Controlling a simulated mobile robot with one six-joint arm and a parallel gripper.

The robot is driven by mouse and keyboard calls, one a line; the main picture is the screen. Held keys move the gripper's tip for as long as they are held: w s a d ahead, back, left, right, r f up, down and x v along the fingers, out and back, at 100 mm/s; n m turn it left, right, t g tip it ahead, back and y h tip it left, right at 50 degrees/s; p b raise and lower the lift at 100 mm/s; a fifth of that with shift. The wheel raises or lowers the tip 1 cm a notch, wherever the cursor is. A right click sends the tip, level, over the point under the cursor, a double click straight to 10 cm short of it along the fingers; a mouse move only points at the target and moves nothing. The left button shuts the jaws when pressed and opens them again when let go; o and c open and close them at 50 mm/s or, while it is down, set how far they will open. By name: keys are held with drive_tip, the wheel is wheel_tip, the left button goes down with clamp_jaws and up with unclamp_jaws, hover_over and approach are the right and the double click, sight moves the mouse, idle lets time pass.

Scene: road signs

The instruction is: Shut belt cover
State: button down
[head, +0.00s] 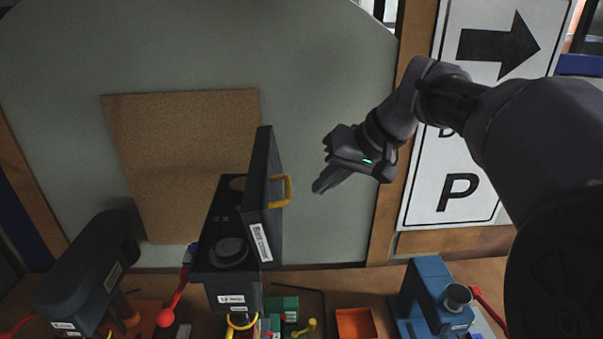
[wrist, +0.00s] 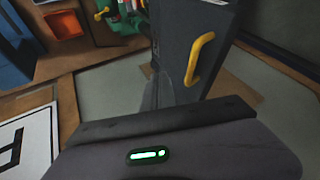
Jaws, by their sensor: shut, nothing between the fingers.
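The belt cover (head: 262,190) is a dark panel with a yellow handle (head: 283,191) on its right face. It stands open, upright along the right edge of the dark belt housing (head: 203,262), whose pulleys show inside. My gripper (head: 319,187) is shut and empty, to the right of the cover and apart from the handle. In the wrist view the cover (wrist: 183,62) and its yellow handle (wrist: 200,58) show just beyond my shut fingers. The housing's inside is hidden in the wrist view.
A grey machine head (head: 88,272) stands at the left. A blue machine (head: 428,295) stands at the right, with an orange bin (head: 356,323) beside it. A cork board (head: 180,150) and a parking sign (head: 470,170) are behind. Open air lies around my gripper.

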drive_tip(key=a, duration=0.3)
drive_tip(key=shift+s+a+r, duration=0.1)
drive_tip(key=shift+a+r, duration=0.15)
drive_tip(key=shift+a, duration=0.15)
